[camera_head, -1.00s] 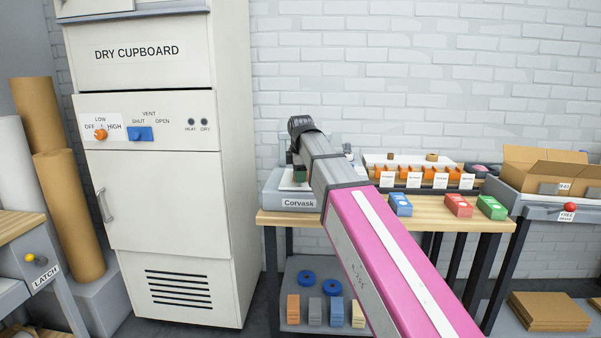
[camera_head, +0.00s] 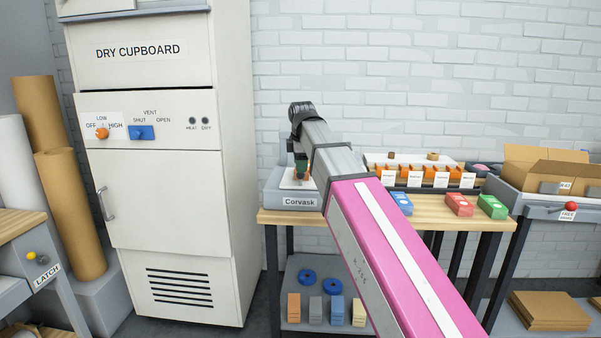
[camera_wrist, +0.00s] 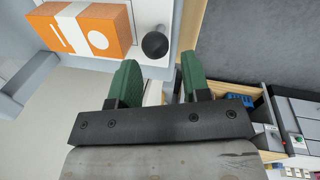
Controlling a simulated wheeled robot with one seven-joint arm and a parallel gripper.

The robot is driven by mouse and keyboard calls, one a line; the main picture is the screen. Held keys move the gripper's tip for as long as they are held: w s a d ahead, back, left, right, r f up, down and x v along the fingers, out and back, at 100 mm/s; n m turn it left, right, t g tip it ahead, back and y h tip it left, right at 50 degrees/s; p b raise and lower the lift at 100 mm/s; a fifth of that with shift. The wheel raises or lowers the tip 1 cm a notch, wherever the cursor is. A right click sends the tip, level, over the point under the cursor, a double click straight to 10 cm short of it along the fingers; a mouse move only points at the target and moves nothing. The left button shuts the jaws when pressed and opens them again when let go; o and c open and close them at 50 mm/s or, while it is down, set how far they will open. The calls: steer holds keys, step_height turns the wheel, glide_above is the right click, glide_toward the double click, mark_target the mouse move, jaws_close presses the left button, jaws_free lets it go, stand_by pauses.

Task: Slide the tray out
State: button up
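A low grey unit labelled Corvask (camera_head: 300,202) stands at the left end of the wooden bench, with a pale top. In the wrist view a white tray-like surface (camera_wrist: 146,12) carries a dark round knob (camera_wrist: 155,42) and an orange and white box (camera_wrist: 85,30). I cannot tell for sure whether this surface is the tray. My gripper (camera_wrist: 160,58) is open, its two green fingers apart, with the knob just beyond the fingertips. Nothing is visibly held. In the head view my gripper (camera_head: 301,167) hangs over the Corvask unit, partly hidden by my arm.
The dry cupboard (camera_head: 165,190) stands left of the bench. A rack of orange bins (camera_head: 428,177) and blue, red and green boxes (camera_head: 459,205) are on the bench. An open cardboard box (camera_head: 540,168) is at right. Several items fill the lower shelf.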

step_height(320, 180, up, 7)
steer(key=s, duration=0.1)
steer(key=shift+s+f, duration=0.15)
steer(key=shift+f, duration=0.05)
steer(key=shift+s+d, duration=0.1)
